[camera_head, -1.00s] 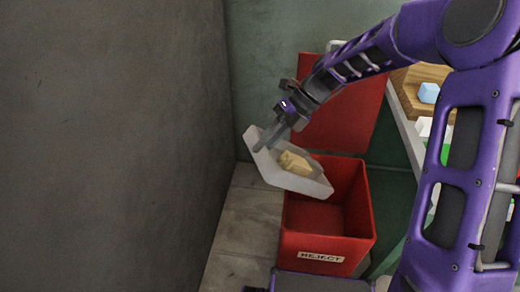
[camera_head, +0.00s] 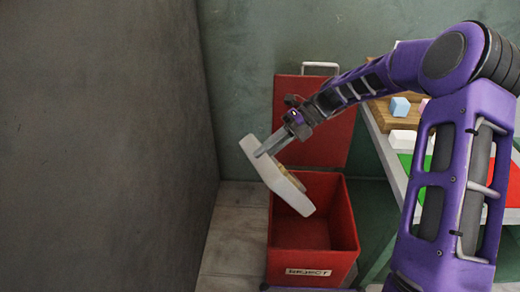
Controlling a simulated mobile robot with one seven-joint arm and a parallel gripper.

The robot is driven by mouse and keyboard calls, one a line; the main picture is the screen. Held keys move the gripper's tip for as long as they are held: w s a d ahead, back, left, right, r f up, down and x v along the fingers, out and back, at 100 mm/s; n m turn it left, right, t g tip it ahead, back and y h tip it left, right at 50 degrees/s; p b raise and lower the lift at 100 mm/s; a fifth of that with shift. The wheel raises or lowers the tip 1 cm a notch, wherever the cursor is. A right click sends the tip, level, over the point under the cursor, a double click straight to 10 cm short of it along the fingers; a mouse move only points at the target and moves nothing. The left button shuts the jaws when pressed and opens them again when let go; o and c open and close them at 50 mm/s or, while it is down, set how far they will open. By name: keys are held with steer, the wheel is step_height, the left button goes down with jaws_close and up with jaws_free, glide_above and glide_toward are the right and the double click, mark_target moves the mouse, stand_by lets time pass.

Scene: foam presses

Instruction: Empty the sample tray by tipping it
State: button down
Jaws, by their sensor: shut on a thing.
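The white sample tray (camera_head: 272,178) is held by my gripper (camera_head: 266,150) at its upper left edge. The tray is tilted steeply, its lower right end over the opening of the red bin labelled REJECT (camera_head: 346,222). A yellowish foam piece (camera_head: 294,178) shows partly past the tray's far side; most of it is hidden by the tray. My gripper is shut on the tray's edge. The visible part of the bin's inside looks empty.
The bin's red lid (camera_head: 318,110) stands open against the green wall. To the right a table (camera_head: 392,165) carries a wooden board (camera_head: 385,112) with a light blue block (camera_head: 400,107), and green and red areas. A grey wall (camera_head: 110,140) stands close on the left.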

steer(key=shift+w+d+r+y+p, duration=0.35)
steer(key=shift+d+r+p, duration=0.2)
steer(key=shift+d+p, duration=0.25)
steer(key=w+d+g+y, duration=0.3)
steer(key=w+d+y, duration=0.3)
steer(key=d, duration=0.6)
steer(key=shift+w+d+g+p, duration=0.35)
steer(key=shift+w+g, duration=0.05)
steer(key=shift+w, duration=0.35)
steer(key=shift+r, duration=0.1)
